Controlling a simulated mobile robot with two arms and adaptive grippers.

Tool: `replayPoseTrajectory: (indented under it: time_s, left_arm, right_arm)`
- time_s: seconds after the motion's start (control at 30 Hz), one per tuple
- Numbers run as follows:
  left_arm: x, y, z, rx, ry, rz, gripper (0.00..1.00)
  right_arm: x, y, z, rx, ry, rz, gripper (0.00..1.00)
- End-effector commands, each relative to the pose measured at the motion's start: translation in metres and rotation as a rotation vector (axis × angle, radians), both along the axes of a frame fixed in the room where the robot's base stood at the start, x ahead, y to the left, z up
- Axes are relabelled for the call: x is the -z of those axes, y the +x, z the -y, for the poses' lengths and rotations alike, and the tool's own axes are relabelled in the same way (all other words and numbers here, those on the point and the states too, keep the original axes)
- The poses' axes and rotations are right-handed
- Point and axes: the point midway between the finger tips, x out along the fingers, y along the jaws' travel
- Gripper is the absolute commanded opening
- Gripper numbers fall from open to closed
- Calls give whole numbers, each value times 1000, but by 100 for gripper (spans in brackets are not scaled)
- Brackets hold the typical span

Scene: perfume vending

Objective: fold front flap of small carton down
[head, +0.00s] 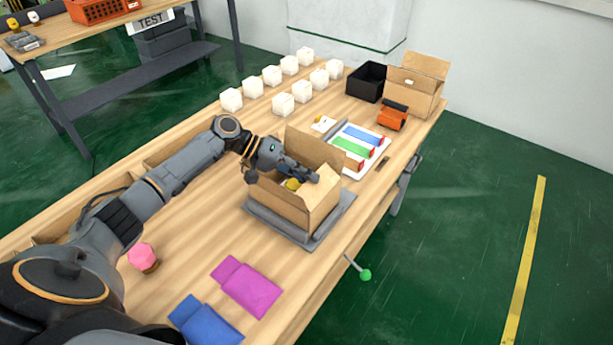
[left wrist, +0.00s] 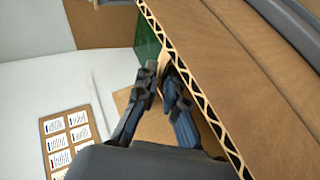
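The small carton (head: 291,208) is an open brown cardboard box standing on a grey platform (head: 335,217) on the wooden table. Its back flap stands up, and a yellow item (head: 292,184) shows inside. My left gripper (head: 309,175) reaches over the carton's opening from the left, close to the flaps. In the left wrist view, its two dark fingers (left wrist: 160,76) lie beside a corrugated cardboard edge (left wrist: 190,84). The fingertips are close together; whether they touch or pinch cardboard is unclear. My right gripper is out of view.
White cubes (head: 283,104) stand in rows behind the carton. A tray with coloured items (head: 378,160), an orange device (head: 392,116), a black bin (head: 366,82) and another open carton (head: 415,88) are to the right. Pink (head: 247,287) and blue (head: 206,322) pouches lie in front.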

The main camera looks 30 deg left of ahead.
Motion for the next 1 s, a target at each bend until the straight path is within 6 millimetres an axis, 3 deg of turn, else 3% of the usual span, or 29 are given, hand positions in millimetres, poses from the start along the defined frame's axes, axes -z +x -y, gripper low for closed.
replayPoseTrajectory:
  time_s: [0.43,1.0]
  left_arm:
    - [-3,-2,-6,0,2,-1,25]
    - [-54,-30,-90,0,1,0,25]
  right_arm:
    - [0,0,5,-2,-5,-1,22]
    - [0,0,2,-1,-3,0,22]
